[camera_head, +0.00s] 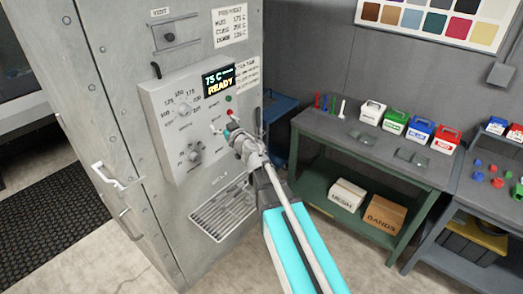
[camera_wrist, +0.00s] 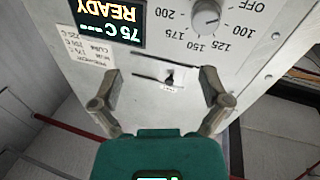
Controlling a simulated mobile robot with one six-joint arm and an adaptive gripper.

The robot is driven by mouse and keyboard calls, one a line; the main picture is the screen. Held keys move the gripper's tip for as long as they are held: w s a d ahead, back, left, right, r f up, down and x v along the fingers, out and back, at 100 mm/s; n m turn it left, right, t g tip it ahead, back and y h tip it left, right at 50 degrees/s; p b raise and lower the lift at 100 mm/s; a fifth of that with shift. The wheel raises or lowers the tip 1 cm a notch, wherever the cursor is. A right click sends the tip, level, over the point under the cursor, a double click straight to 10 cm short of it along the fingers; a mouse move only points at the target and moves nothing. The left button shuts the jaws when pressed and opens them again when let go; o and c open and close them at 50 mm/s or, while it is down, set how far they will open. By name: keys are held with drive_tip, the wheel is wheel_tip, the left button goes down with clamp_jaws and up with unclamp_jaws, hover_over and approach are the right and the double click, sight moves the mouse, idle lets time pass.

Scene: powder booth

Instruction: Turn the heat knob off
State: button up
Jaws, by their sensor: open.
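The heat knob (camera_head: 184,109) is a grey dial on the oven's control panel, left of the display. In the wrist view the heat knob (camera_wrist: 206,14) is at the top edge, with OFF and temperature marks around it. Its exact setting is too small to tell. My gripper (camera_head: 236,130) is at the panel's right side, right of and below the knob. In the wrist view my gripper (camera_wrist: 160,82) is open, its fingers apart on either side of a small dark switch (camera_wrist: 170,77). Nothing is held, and the knob lies outside the fingers.
The display (camera_head: 218,80) reads 75 C and READY. A second knob (camera_head: 194,153) sits lower on the panel. A red light or button (camera_head: 229,98) is near my gripper. The oven door handle (camera_head: 107,177) sticks out at left. A green bench (camera_head: 370,150) stands at right.

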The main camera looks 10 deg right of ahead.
drive_tip(key=s+d+f+m+g+h+b, duration=0.3)
drive_tip(key=d+f+m+h+b, duration=0.2)
drive_tip(key=d+f+h, duration=0.5)
drive_tip(key=shift+s+d+f+m+h, duration=0.15)
drive_tip(key=shift+d+f+m+h, duration=0.3)
drive_tip(key=shift+d+m, duration=1)
drive_tip(key=s+d+f+g+b, duration=0.2)
drive_tip(key=s+f+g+b, duration=0.2)
drive_tip(key=s+f+g, duration=0.65)
drive_tip(key=s+a+f+n+g+y+b, duration=0.2)
drive_tip(key=s+a+f+g+y+b, duration=0.1)
drive_tip(key=s+f, duration=0.8)
drive_tip(key=shift+s+a+g+y+b, duration=0.35)
drive_tip(key=shift+s+a+g+y, duration=0.25)
drive_tip(key=shift+a, duration=0.65)
drive_tip(key=shift+w+f, duration=0.1)
drive_tip(key=shift+w, duration=0.05)
